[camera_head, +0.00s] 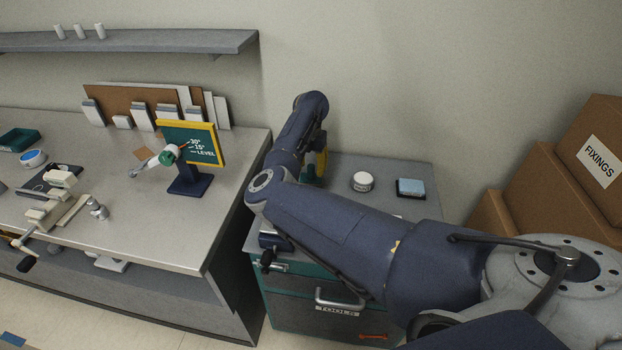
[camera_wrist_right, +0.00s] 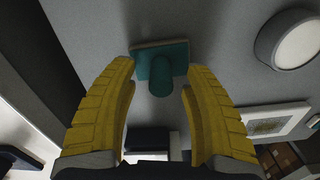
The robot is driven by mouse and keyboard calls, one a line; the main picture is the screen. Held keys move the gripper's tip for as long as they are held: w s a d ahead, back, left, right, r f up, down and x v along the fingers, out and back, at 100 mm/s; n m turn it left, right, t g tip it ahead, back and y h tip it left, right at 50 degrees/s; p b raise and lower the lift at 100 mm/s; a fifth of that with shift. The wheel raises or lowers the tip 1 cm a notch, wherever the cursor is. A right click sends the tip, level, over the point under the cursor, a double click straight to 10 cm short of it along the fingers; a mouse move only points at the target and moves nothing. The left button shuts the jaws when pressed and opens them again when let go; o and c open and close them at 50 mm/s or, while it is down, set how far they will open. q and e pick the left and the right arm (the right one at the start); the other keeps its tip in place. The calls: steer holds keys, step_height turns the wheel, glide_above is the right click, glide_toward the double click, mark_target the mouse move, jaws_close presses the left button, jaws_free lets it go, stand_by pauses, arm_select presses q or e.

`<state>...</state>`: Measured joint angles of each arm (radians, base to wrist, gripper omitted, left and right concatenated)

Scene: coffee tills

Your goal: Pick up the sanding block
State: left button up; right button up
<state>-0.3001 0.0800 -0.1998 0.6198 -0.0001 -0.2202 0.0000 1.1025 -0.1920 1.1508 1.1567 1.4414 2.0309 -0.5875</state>
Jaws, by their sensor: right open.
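The sanding block appears to be the teal block with a round knob and a thin tan edge (camera_wrist_right: 162,66) in the right wrist view. It lies on the grey cabinet top. My right gripper (camera_wrist_right: 160,80) is open, its yellow fingers on either side of the knob, with visible gaps. I cannot tell the height between fingertips and block. In the head view my right gripper (camera_head: 318,162) is over the cabinet top, mostly behind my own arm, and the block is largely hidden there. My left gripper is not in view.
A white round tin (camera_head: 362,181) and a light-blue pad (camera_head: 410,187) stand on the cabinet top (camera_head: 385,166). Cardboard boxes (camera_head: 560,175) are at the right. The workbench (camera_head: 200,235) at the left bears a sign (camera_head: 190,145) and several tools.

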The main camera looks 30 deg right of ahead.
mark_target(311, 173)
steer(key=shift+f, duration=1.5)
jaws_close()
